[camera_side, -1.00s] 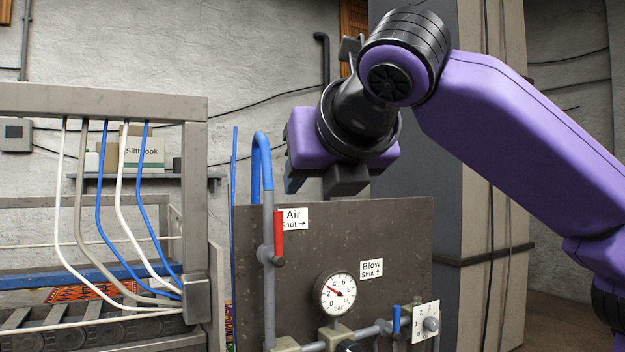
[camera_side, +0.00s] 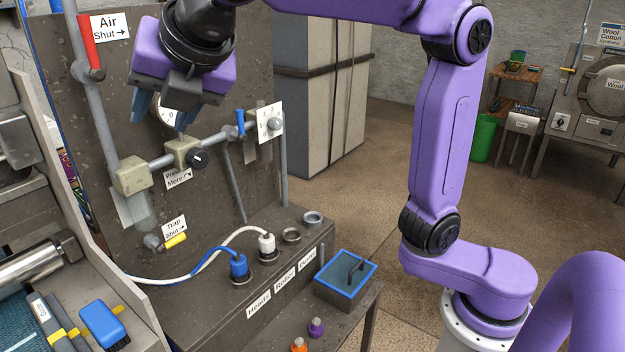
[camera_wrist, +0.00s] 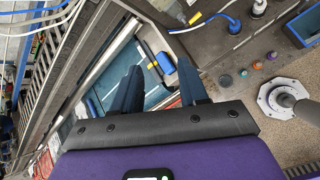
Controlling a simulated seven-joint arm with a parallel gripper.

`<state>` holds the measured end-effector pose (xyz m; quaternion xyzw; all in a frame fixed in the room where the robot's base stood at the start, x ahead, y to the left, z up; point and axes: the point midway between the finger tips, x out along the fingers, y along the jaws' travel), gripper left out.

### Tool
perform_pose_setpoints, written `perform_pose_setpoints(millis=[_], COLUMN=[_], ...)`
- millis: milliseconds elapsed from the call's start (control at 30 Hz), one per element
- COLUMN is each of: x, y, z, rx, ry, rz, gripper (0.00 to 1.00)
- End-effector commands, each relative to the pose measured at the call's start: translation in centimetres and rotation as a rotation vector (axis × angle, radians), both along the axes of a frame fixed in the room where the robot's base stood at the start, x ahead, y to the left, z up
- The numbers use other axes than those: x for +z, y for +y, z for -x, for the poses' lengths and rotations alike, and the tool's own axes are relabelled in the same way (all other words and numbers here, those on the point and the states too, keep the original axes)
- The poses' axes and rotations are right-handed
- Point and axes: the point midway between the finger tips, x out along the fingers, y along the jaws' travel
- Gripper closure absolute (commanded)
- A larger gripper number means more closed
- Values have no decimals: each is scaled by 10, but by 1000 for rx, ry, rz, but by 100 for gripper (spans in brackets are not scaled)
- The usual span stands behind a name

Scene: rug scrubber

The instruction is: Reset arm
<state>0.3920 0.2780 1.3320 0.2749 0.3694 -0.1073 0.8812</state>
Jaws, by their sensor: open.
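My gripper (camera_side: 163,112) is purple and black with dark blue fingers. In the side view it hangs fingers down, in front of the grey control panel (camera_side: 60,70) in the picture, and covers most of the round gauge (camera_side: 168,117). The wrist view also shows my gripper (camera_wrist: 160,66), its two fingers apart with nothing held between them. Beyond the fingers in that view lie a blue-green bed and a blue and yellow tool (camera_wrist: 165,62).
The panel carries a red lever (camera_side: 90,42), a blue lever (camera_side: 240,121), a black knob (camera_side: 198,159) and a yellow lever (camera_side: 174,241). Blue and white hoses plug into the ledge below. A blue-rimmed tray (camera_side: 345,279) stands right of them. Open floor lies behind my arm.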

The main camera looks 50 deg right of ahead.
Motion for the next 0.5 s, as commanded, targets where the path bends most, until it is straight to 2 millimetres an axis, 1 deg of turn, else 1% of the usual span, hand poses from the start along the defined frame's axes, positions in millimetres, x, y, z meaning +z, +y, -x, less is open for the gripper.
perform_pose_setpoints(millis=[33, 67, 100, 167, 200, 267, 300, 367, 400, 467, 500], x=[-21, -32, -48, -70, -85, -107, -122, -143, -156, -176, -189], y=[-14, -20, -29, -43, -54, -70, -82, -100, -112, -131, -143], z=[7, 12, 19, 32, 41, 56, 67, 85, 98, 118, 132], rx=[-45, -74, -118, -189, -243, -329, -392, -494, -565, -681, -761], ry=[54, 85, 128, 192, 236, 299, 341, 400, 438, 491, 523], rz=[-48, -81, -122, -183, -220, -273, -309, -356, -386, -429, -453], gripper=[57, 57, 57, 57, 57, 57, 57, 57, 57, 57, 57])
